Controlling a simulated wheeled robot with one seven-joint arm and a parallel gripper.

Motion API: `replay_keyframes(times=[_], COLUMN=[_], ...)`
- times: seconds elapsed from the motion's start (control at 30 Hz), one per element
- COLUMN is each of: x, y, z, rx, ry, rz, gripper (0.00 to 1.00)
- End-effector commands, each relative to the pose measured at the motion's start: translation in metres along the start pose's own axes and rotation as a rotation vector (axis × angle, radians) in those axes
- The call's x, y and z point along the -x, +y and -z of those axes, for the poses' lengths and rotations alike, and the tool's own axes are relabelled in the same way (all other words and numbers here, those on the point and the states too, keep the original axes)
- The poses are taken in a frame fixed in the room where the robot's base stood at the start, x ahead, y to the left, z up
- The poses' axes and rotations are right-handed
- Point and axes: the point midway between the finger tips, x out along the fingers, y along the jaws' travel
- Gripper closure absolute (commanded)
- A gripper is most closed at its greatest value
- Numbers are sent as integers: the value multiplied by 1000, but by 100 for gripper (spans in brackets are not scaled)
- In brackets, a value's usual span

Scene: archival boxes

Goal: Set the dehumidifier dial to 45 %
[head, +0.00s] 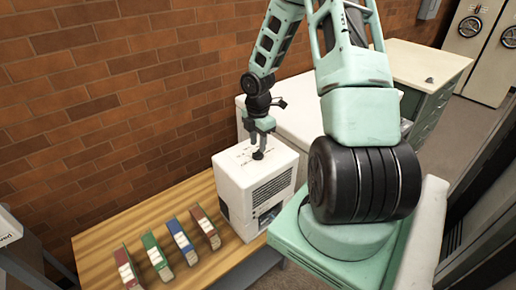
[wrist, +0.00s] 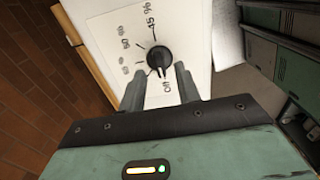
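The dehumidifier (head: 262,182) is a white box with a dark side grille, standing on the wooden bench. Its top panel shows in the wrist view (wrist: 110,25), with printed marks reading 45 %, 50 %, what looks like 60 %, and Off. The black round dial (wrist: 158,60) sits among these marks. A pale mark on its near edge appears to face the Off label. My gripper (wrist: 160,74) points down at the panel, its two fingers spread on either side of the dial with visible gaps. In the head view my gripper (head: 258,140) is right above the dehumidifier's top.
Red, blue and green box files (head: 181,241) stand in a row on the wooden bench (head: 183,206), left of the dehumidifier. A brick wall (head: 110,90) rises behind. A white-topped unit (head: 310,115) stands behind the dehumidifier, and a green cabinet (head: 430,105) is further right.

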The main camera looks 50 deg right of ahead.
Motion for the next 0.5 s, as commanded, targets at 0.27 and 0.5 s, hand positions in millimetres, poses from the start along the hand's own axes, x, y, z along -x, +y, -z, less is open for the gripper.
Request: replay_keyframes(times=[0.27, 0.5], x=[-26, -28], y=[0, 0], z=[0, 0], rx=[0, 0], ry=[0, 0], rz=[0, -1], gripper=[67, 67])
